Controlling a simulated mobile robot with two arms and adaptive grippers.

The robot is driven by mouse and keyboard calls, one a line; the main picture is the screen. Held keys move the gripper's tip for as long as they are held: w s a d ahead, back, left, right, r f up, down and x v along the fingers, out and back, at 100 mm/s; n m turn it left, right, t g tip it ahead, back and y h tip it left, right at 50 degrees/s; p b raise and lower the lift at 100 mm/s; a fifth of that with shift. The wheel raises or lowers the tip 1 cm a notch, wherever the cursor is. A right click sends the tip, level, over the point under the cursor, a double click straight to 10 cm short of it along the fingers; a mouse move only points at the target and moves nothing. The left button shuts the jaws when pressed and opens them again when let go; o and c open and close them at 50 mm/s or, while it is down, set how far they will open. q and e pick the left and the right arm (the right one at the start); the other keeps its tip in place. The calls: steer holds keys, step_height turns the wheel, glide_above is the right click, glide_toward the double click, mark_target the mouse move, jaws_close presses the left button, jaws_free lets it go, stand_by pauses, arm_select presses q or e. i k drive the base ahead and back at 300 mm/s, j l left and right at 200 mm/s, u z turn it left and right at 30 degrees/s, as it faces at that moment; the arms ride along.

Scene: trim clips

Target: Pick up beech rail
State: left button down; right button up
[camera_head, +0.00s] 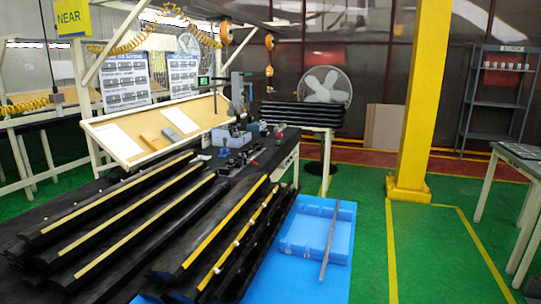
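Three long black trim pieces with pale, beech-coloured strips (127,225) lie side by side on the dark table at the left. Long black pieces with yellow strips (225,228) lie to their right. A thin grey-brown bar (329,242) rests across the blue tray (297,250), its near end past the tray's edge. I cannot tell for sure which of these is the beech rail. Neither of my grippers is in view.
Small tools and boxes (240,140) crowd the table's far end, beside a tilted board (160,128). A yellow pillar (424,110) stands right of centre. A grey table (520,152) is at the right edge. The green floor between the pillar and tray is clear.

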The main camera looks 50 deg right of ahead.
mark_target(233, 163)
steer(key=z, duration=1.65)
steer(key=l+z, duration=0.3)
steer(key=l, duration=0.2)
steer(key=i+l+z, duration=0.3)
steer(key=l, duration=0.2)
steer(key=i+l+z, duration=0.1)
steer(key=i+l, duration=0.45)
steer(key=i+l+z, duration=0.1)
steer(key=i+l, duration=0.35)
steer(key=i, duration=0.2)
steer(key=i+u, duration=0.1)
steer(key=i, duration=0.65)
steer(key=i+u, duration=0.15)
steer(key=i, duration=0.6)
steer(key=i+l+u, duration=0.1)
steer(key=i, duration=0.6)
steer(key=i+u, duration=0.2)
steer(key=i, duration=0.25)
steer(key=i+u, duration=0.2)
steer(key=i, duration=0.25)
steer(key=i+l+u, duration=0.2)
steer(key=i, duration=0.2)
steer(key=i+l+u, duration=0.2)
steer(key=i, duration=0.25)
